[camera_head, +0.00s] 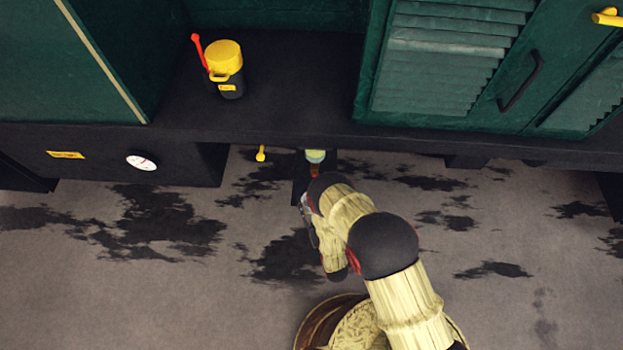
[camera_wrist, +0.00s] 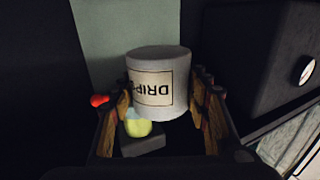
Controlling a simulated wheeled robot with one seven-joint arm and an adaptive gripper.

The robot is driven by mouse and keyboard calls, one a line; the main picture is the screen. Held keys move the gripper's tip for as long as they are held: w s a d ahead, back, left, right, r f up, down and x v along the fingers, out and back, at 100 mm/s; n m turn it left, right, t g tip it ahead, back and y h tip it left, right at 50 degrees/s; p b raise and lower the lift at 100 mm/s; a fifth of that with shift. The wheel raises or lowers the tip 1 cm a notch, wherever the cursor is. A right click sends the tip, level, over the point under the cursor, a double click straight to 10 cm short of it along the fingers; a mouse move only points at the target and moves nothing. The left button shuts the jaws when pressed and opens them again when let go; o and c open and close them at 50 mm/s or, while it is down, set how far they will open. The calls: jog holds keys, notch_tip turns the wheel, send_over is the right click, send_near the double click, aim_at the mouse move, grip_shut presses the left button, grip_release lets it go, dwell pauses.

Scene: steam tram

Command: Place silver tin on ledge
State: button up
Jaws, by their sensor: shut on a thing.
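The silver tin (camera_wrist: 158,62) is a short grey cylinder with a pale label reading "DRIPS", upside down in the wrist view. My gripper (camera_wrist: 163,92) is shut on it, with a wooden finger on each side. In the head view my forearm and wrist hide most of the gripper, and I cannot make out the tin clearly. A long dark ledge (camera_head: 290,95) runs along the green tram body, beyond my gripper.
A black canister with a yellow lid (camera_head: 224,62) and red lever (camera_head: 199,50) stands on the ledge. A yellow-green and pale blue fitting (camera_head: 315,156) and a small yellow knob (camera_head: 261,153) show below the ledge's front edge. A white gauge (camera_head: 141,162) is at left.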

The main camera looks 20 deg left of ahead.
jog(key=w+f+b, duration=0.2)
jog(key=w+f, duration=0.1)
jog(key=w, duration=0.1)
jog(key=w+a+f+b, duration=0.1)
jog(key=w+f+b, duration=0.1)
jog(key=w+f, duration=0.1)
jog(key=w+a+f+b, duration=0.1)
jog(key=w+f+b, duration=0.1)
jog(key=w, duration=0.4)
jog(key=shift+a+f, duration=0.15)
jog(key=shift+f, duration=0.45)
jog(key=shift+w+f+b, duration=0.15)
jog(key=shift+f+b, duration=0.35)
jog(key=shift+f, duration=0.4)
jog(key=shift+w+f+b, duration=0.1)
jog(key=shift+f+b, duration=0.4)
jog(key=shift+f, duration=0.35)
jog(key=shift+f, duration=0.15)
jog(key=o, duration=1.2)
jog(key=shift+c, duration=0.2)
jog(key=shift+o, duration=0.2)
